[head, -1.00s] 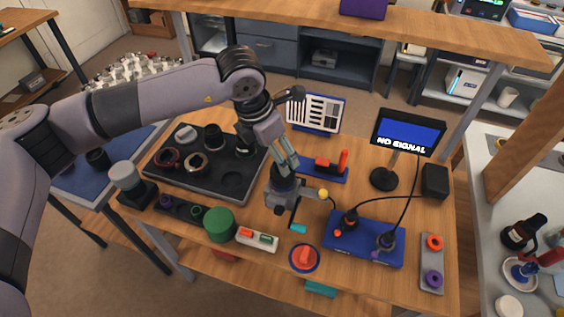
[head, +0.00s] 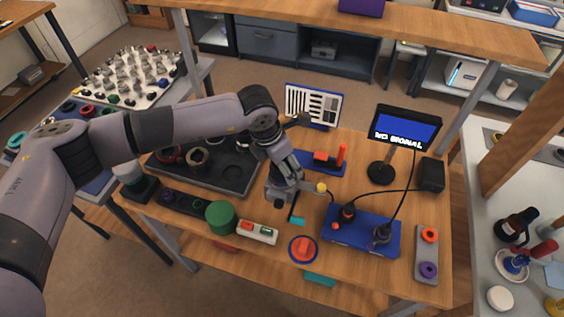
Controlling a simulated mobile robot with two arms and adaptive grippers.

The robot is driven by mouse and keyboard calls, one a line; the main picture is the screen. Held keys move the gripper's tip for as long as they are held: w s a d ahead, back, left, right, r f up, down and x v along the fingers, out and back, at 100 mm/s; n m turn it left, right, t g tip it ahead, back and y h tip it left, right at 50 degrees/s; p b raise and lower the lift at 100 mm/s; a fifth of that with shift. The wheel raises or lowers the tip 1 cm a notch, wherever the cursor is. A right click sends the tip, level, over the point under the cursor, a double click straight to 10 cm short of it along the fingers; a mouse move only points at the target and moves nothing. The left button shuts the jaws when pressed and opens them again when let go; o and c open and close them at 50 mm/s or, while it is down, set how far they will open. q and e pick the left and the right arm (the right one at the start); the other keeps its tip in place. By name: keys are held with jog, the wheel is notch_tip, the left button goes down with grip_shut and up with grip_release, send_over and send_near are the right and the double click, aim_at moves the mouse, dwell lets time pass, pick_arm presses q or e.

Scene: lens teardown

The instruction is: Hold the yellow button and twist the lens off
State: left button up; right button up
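A small grey device (head: 272,193) stands near the middle of the wooden bench. The yellow button (head: 321,188) sits on its right side, with nothing touching it. My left gripper (head: 289,174) comes in from the upper left and points down at the top of this device, where the dark lens was visible earlier. The fingers and wrist hide most of the lens, so I cannot tell whether they grip it or only surround it. My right gripper is not in view.
A dark tray (head: 222,184) with round parts lies to the left. A green cylinder (head: 221,217) stands in front. A blue box (head: 345,233) with cables, a monitor (head: 405,128) and a red-and-blue fixture (head: 318,168) stand to the right and behind.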

pick_arm(q)
jog(key=c, duration=1.2)
jog(key=shift+f+n+b, duration=0.1)
jog(key=shift+n+b, duration=0.3)
jog(key=shift+n, duration=0.3)
jog(key=shift+c, duration=0.2)
jog(key=shift+n+y, duration=0.3)
jog(key=shift+n, duration=0.3)
jog(key=shift+t, duration=0.3)
jog(key=shift+n+b, duration=0.4)
jog(key=shift+b, duration=0.2)
jog(key=shift+r, duration=0.2)
jog(key=shift+r+p, duration=0.3)
jog(key=shift+r, duration=0.8)
jog(key=shift+r+p, duration=0.7)
jog(key=shift+r, duration=1.7)
